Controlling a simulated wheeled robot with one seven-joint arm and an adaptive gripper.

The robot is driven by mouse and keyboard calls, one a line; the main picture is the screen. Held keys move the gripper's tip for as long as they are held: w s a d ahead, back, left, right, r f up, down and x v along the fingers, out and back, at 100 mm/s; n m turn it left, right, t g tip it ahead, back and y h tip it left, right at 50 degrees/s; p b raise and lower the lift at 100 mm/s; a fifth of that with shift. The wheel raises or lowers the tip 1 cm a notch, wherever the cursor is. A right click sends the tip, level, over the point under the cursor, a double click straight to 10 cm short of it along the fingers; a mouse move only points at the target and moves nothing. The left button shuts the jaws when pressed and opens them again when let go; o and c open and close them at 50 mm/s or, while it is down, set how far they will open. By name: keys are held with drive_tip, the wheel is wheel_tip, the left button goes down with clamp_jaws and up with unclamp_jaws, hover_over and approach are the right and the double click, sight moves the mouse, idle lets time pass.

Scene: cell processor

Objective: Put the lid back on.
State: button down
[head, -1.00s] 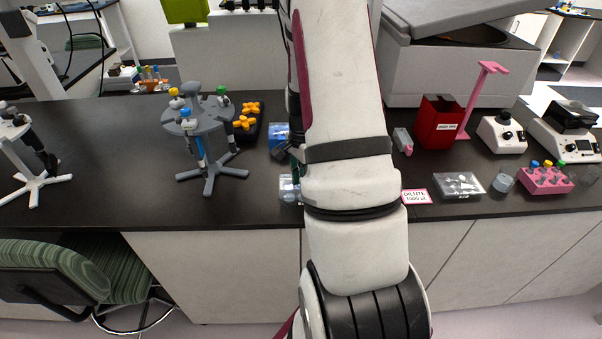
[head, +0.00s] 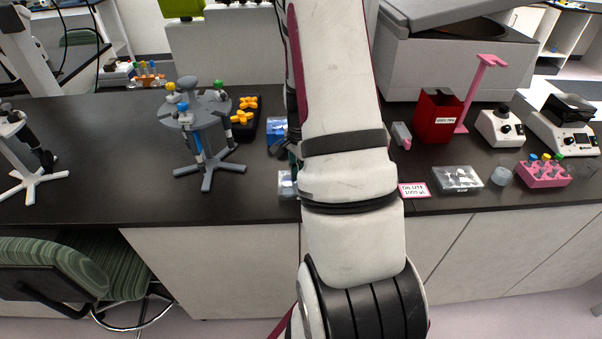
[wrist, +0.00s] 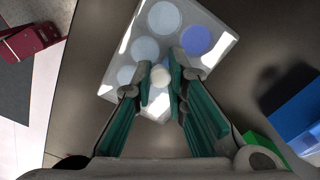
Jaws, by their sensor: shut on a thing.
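A clear multi-well plate (wrist: 134,44) with pale round wells and one purple well (wrist: 195,40) lies on the dark bench in the wrist view. In the head view only a clear edge of it (head: 286,187) shows beside my arm. My gripper (wrist: 161,82) is above the plate's near part, shut on a small pale round knob (wrist: 160,75). The knob looks like part of a clear lid, but the lid's outline is hard to separate from the plate. I cannot tell whether the lid touches the plate.
A blue box (head: 277,132) stands close behind the plate. A grey pipette stand (head: 207,168) is to the left. At right are a pink-bordered label card (head: 414,190), another clear plate (head: 457,179), a red bin (head: 437,116) and a pink tube rack (head: 544,175).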

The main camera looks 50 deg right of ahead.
drive_tip(key=shift+f, duration=0.35)
drive_tip(key=c, duration=1.5)
unclamp_jaws()
drive_tip(key=shift+r, duration=0.1)
wheel_tip(320, 180, up, 12)
drive_tip(key=shift+f, duration=0.1)
